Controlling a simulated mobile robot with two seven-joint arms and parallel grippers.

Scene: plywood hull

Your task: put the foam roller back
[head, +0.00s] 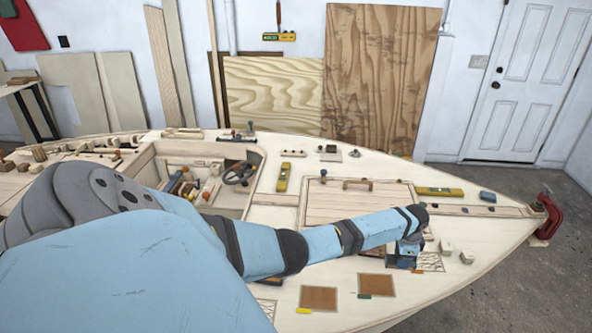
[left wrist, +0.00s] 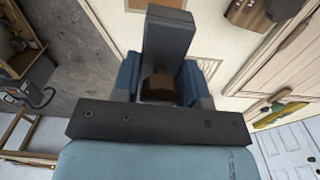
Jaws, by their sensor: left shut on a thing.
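My left gripper (head: 403,258) is low over the right part of the pale deck, beside a hatched patch (head: 431,262). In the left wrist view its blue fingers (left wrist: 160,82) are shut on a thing. A dark grey, flat-sided piece (left wrist: 168,45) stands out between them, with a brown part (left wrist: 158,86) at its near end. I cannot tell whether this is the foam roller. The wrist hides most of it in the head view. I cannot make out a foam roller elsewhere. My right gripper is in neither view.
Two pale blocks (head: 467,257) stand just right of the gripper. Two brown rectangles (head: 318,297) lie on the near deck. A hatch with a handle (head: 357,184) is behind my forearm. A yellow level (head: 439,191) lies beyond it. A red clamp (head: 546,218) grips the bow.

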